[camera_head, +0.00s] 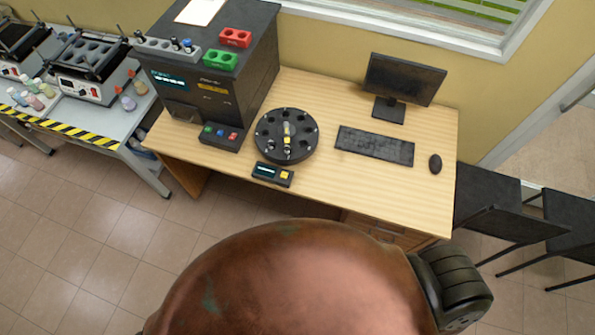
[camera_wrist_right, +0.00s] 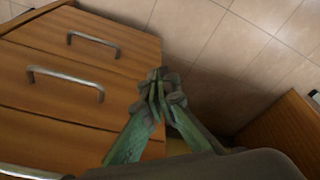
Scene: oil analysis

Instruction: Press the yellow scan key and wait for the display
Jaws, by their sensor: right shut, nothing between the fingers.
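A small dark box with a lit display (camera_head: 264,171) and a yellow key (camera_head: 285,176) sits at the front edge of the wooden desk, in the head view. The yellow key is on its right end. The writing on the display is too small to read. My right gripper (camera_wrist_right: 158,82) is shut and empty in the right wrist view, beside the desk's drawer fronts and above the tiled floor. It does not show in the head view, and it is away from the key. My left gripper is in neither view.
Behind the box stands a round black carousel (camera_head: 286,136). A large dark machine (camera_head: 240,90) with red and green racks is to its left. A keyboard (camera_head: 374,146), monitor (camera_head: 405,78) and mouse (camera_head: 435,163) are to the right. Drawers (camera_wrist_right: 80,75) stand close to my right gripper.

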